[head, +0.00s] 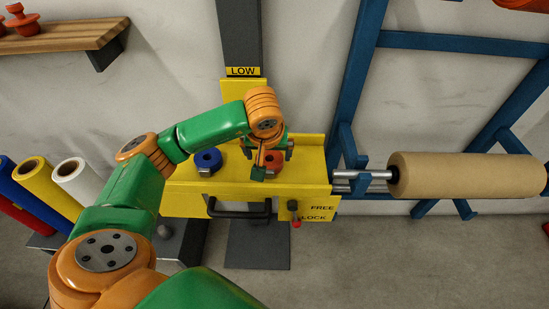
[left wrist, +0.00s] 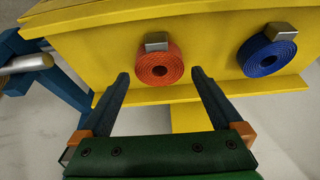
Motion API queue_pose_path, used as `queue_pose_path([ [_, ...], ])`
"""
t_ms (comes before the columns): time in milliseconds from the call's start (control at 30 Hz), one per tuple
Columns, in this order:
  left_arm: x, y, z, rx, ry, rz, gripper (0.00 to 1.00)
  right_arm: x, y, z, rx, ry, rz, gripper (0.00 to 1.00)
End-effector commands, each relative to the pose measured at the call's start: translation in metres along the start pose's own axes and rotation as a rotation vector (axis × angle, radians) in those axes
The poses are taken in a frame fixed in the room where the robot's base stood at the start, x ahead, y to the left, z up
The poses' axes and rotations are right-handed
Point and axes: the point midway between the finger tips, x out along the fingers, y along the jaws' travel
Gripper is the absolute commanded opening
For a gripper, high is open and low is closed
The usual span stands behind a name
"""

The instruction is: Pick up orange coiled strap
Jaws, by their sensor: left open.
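The orange coiled strap (head: 275,163) sits on the yellow shelf (head: 185,200) in the head view, partly hidden by my left arm and gripper. In the left wrist view the orange coil (left wrist: 159,66) shows whole, with a grey metal buckle at its edge. My left gripper (head: 266,158) is over the shelf at the coil. In the left wrist view the left gripper (left wrist: 160,74) is open, with one finger on each side of the coil's lower part and nothing held. Whether the fingers touch the coil cannot be told. My right gripper is not in view.
A blue coiled strap (head: 208,160) with a buckle lies on the same shelf, close to the orange one. A black handle (head: 240,210) and a red-tipped lever (head: 294,215) are on the shelf's front. A blue frame (head: 350,100) and a brown roll (head: 465,176) stand to the right.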

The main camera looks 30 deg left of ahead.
Motion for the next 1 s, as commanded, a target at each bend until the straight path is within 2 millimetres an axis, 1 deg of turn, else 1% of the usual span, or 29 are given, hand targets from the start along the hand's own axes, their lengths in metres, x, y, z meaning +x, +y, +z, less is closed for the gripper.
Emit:
queue_pose_path([
  [33,0.01,-0.002,0.001,-0.001,-0.006,-0.003,1.0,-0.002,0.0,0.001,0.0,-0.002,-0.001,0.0],
  [133,0.026,-0.001,0.0,-0.001,-0.004,0.0,1.0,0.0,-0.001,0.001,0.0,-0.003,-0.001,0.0],
  [200,0.031,0.0,0.0,-0.001,-0.002,0.002,1.0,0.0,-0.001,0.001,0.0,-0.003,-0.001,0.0],
  [367,0.032,0.0,0.0,-0.001,-0.002,0.003,1.0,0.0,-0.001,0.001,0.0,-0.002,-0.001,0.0],
  [400,0.032,0.0,0.0,-0.001,-0.002,0.003,0.97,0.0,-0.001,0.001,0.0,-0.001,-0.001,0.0],
  [467,0.032,0.0,0.0,-0.001,-0.002,0.003,0.81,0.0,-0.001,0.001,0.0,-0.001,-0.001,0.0],
  [500,0.032,0.0,0.0,-0.001,-0.002,0.003,0.7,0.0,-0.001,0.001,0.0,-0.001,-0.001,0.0],
  [567,0.031,0.0,0.0,-0.001,-0.002,0.003,0.54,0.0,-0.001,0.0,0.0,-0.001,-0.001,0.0],
  [600,0.031,0.0,0.0,-0.002,-0.002,0.003,0.43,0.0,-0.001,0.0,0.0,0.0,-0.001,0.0],
  [667,0.031,0.0,0.0,-0.002,-0.002,0.003,0.27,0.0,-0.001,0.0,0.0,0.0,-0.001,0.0],
  [700,0.031,0.0,-0.001,-0.002,-0.001,0.003,0.21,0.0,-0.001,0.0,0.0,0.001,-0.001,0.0],
  [900,0.031,0.0,-0.001,-0.002,-0.001,0.003,0.21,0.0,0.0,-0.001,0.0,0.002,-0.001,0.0],
  [1000,0.026,0.0,-0.003,-0.003,0.0,0.004,0.21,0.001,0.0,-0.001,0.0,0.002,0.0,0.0],
])
